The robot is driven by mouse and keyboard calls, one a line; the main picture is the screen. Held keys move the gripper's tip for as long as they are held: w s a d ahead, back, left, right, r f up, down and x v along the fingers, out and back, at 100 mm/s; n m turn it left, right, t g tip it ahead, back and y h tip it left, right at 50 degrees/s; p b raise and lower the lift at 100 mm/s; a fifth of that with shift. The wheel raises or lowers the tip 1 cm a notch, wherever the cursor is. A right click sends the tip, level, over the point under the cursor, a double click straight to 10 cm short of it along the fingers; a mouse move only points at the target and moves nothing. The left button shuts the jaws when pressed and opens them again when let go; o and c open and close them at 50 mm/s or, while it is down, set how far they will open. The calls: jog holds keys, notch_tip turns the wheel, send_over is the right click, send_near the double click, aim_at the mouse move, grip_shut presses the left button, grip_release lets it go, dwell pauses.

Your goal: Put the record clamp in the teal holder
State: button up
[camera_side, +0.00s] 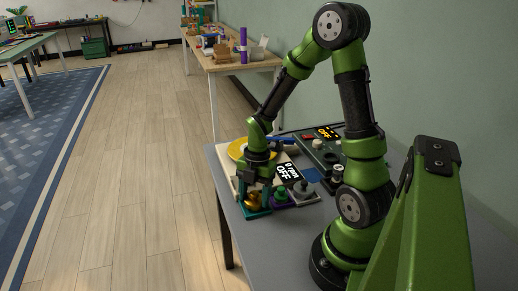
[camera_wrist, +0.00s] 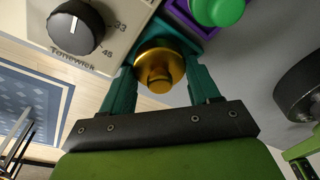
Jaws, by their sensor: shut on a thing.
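The record clamp (camera_side: 253,201), a gold knob-like piece, is at the teal holder (camera_side: 259,213) on the near left edge of the table. It also shows in the wrist view (camera_wrist: 158,68), between my two teal fingers. My gripper (camera_side: 255,192) points down and is shut on the clamp. In the wrist view, part of the teal holder (camera_wrist: 185,40) shows behind the clamp. I cannot tell whether the clamp rests on the holder's floor or is held just above it.
A purple holder (camera_side: 281,198) with a green-topped piece (camera_wrist: 218,10) stands right beside the teal one. A grey holder (camera_side: 303,194) is further right. The turntable with a yellow record (camera_side: 238,148) and dark knob (camera_wrist: 77,28) is close behind. A control box (camera_side: 318,155) stands beyond.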

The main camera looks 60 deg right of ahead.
jog(key=shift+f, duration=0.45)
dwell(0.3)
jog(key=o, duration=1.3)
jog(key=shift+w+d+r, duration=0.1)
jog(key=shift+r, duration=0.55)
jog(key=shift+w+d+r, duration=0.1)
jog(key=shift+r, duration=0.55)
jog(key=shift+s+a+r, duration=0.1)
jog(key=shift+r, duration=1.05)
jog(key=shift+s+a+r, duration=0.1)
jog(key=shift+r, duration=1)
